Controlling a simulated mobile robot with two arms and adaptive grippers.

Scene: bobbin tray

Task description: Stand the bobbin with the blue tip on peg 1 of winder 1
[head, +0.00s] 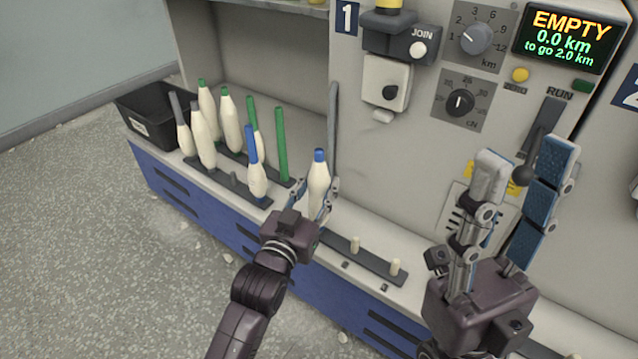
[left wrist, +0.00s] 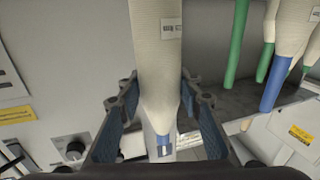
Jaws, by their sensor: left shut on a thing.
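My left gripper (head: 322,202) is shut on a cream bobbin with a blue tip (head: 319,178). The bobbin is upright, blue tip up, over the left end of the peg rail (head: 375,262). Its foot is hidden behind the gripper, so I cannot tell whether it touches a peg. In the left wrist view the bobbin (left wrist: 158,60) is between the two fingers (left wrist: 160,112), its blue tip toward the bottom of the picture. Two short cream pegs stand bare on the rail, one mid-rail (head: 355,245), one at the right (head: 395,267). My right gripper (head: 522,170) is open and empty in front of the machine panel.
Left of the held bobbin, several green-, grey- and blue-tipped bobbins and a bare green tube (head: 281,145) stand on holders. A black bin (head: 150,118) stands at the far left. The machine panel (head: 440,150) with knobs and a RUN lever rises behind the rail.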

